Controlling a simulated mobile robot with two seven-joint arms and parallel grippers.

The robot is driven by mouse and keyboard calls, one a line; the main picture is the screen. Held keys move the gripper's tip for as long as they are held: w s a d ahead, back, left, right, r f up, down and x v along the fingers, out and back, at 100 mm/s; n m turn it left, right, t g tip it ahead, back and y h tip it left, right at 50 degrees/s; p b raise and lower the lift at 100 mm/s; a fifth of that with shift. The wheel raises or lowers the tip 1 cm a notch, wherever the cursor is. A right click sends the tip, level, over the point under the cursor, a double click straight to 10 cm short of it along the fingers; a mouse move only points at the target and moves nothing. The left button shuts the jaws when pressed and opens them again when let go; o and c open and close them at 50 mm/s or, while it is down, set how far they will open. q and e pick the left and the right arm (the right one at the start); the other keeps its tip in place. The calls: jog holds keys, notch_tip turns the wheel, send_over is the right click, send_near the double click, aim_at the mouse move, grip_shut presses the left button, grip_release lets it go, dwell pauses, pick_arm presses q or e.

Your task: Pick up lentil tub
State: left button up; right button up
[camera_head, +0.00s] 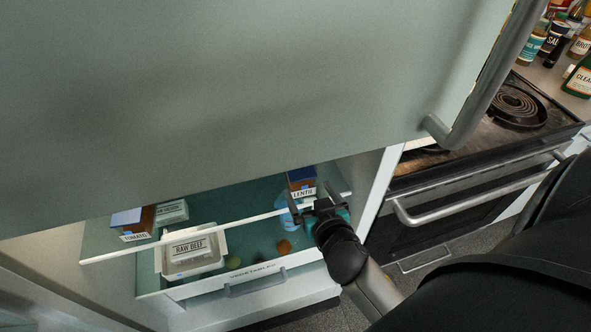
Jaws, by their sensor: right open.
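The lentil tub (301,177) is a small brown and blue container with a white "LENTIL" label. It stands at the right end of the glass fridge shelf (207,231), near its front edge. My right gripper (321,207) is open, just in front of and slightly below the tub in the picture. Its fingers point up toward the tub, and I cannot tell whether they touch it. The gripper looks empty. My left gripper does not show.
A tomato tub (133,221) and another pale tub (172,211) stand at the shelf's left. A raw beef tub (191,250) and round produce show lower down, by the vegetables drawer (258,272). The large door (230,90) covers the upper left. A coil stove (515,105) stands right.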

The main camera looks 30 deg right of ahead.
aim_at(304, 183)
jog(key=x, duration=0.6)
jog(key=shift+w+f+b, duration=0.15)
jog(key=shift+w+b, duration=0.05)
jog(key=shift+b, duration=0.15)
jog(key=shift+f+b+x, duration=0.25)
jog(key=shift+b+x, duration=0.05)
jog(key=shift+x, duration=1)
jog(key=shift+f+b+x, duration=0.25)
jog(key=shift+b+x, duration=0.05)
jog(key=shift+x, duration=0.95)
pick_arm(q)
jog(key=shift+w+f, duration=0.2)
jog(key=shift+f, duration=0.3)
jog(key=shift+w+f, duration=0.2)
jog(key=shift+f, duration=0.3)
pick_arm(e)
jog(key=shift+s, duration=0.2)
jog(key=shift+c, duration=0.4)
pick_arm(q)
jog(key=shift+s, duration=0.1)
pick_arm(e)
jog(key=shift+r, duration=0.1)
jog(key=c, duration=1.2)
